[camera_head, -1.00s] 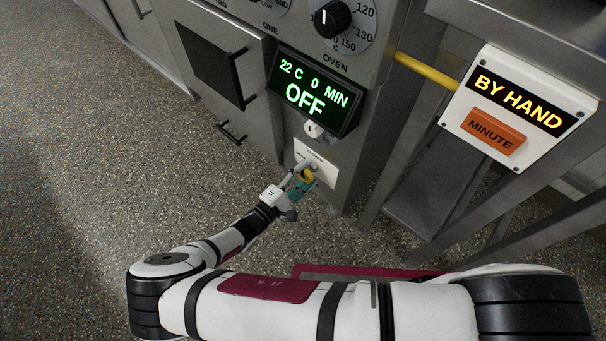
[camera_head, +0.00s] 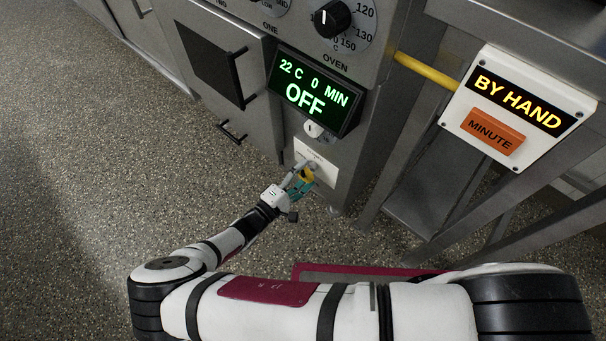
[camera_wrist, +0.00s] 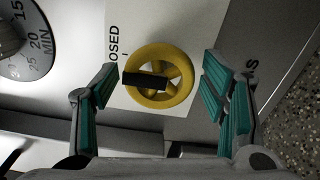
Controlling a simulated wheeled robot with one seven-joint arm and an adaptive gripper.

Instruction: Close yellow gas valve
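The yellow gas valve (camera_wrist: 180,92) is a round spoked handwheel with a black bar on its left half. It sits in front of a white plate (camera_wrist: 120,20) with lettering, of which "OSED" is readable to the wheel's left. My gripper (camera_wrist: 160,90) is open, with one teal-padded finger on each side of the wheel and visible gaps between pads and rim. In the head view my gripper (camera_head: 301,183) is at the white plate low on the oven front, and the yellow valve (camera_head: 307,175) shows small and partly hidden by the fingers.
A display reading "22 C 0 MIN OFF" (camera_head: 312,92) and a small white knob (camera_head: 313,129) are above the plate. A minute dial (camera_wrist: 22,40) shows upper left. Floor at left is clear.

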